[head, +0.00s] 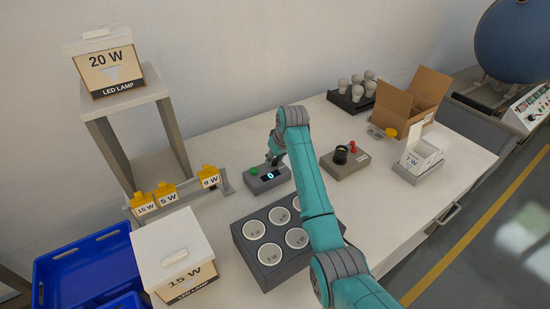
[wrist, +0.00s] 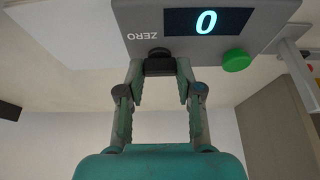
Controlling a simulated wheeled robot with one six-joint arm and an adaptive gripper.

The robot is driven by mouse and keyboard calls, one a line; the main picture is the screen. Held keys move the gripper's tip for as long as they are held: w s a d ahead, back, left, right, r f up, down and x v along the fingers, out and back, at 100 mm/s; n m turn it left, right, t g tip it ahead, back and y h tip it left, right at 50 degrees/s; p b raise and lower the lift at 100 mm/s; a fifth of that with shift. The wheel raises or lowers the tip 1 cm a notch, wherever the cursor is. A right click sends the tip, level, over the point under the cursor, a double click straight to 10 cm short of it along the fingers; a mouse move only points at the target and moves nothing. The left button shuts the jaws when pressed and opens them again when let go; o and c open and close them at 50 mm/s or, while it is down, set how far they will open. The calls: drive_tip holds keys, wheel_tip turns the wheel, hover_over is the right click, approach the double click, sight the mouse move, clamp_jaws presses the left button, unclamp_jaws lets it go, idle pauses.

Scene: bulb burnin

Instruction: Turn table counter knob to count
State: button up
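The table counter is a grey box (head: 268,181) on the white table, with a lit display (wrist: 207,22) reading 0 and a green button (wrist: 236,60). Its dark knob (wrist: 160,62) is on the panel, with the word ZERO printed beside it. My gripper (wrist: 160,68) has one fingertip on each side of the knob, and both appear to touch it. In the head view my gripper (head: 274,160) is at the counter's back edge and the knob is hidden behind it. The knob's pointer and the COUNT label do not show.
A dark tray with round wattage-marked cups (head: 270,254) stands in front of the counter. A box with a black knob and red part (head: 345,160) is to the right. A rack of yellow tags (head: 166,192) and a 15 W box (head: 175,255) are to the left.

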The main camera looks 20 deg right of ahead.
drive_tip(key=shift+n, duration=0.3)
clamp_jaws()
drive_tip(key=n+y, duration=0.1)
drive_tip(key=n, duration=0.2)
drive_tip(key=shift+d+n+g, duration=0.15)
drive_tip(key=shift+n+g, duration=0.25)
drive_tip(key=n, duration=0.2)
drive_tip(key=n+g+y, duration=0.1)
drive_tip(key=n, duration=0.1)
drive_tip(key=shift+w+n+y, duration=0.15)
drive_tip(key=shift+n+y, duration=0.15)
drive_tip(key=n+g, duration=0.2)
drive_tip(key=n, duration=0.2)
drive_tip(key=shift+y, duration=0.3)
drive_tip(key=shift+w+n+g, duration=0.1)
drive_tip(key=shift+n+g, duration=0.5)
drive_tip(key=shift+n, duration=1.2)
drive_tip(key=shift+n+g, duration=0.3)
drive_tip(key=shift+n, duration=0.5)
drive_tip(key=o, duration=1.1)
unclamp_jaws()
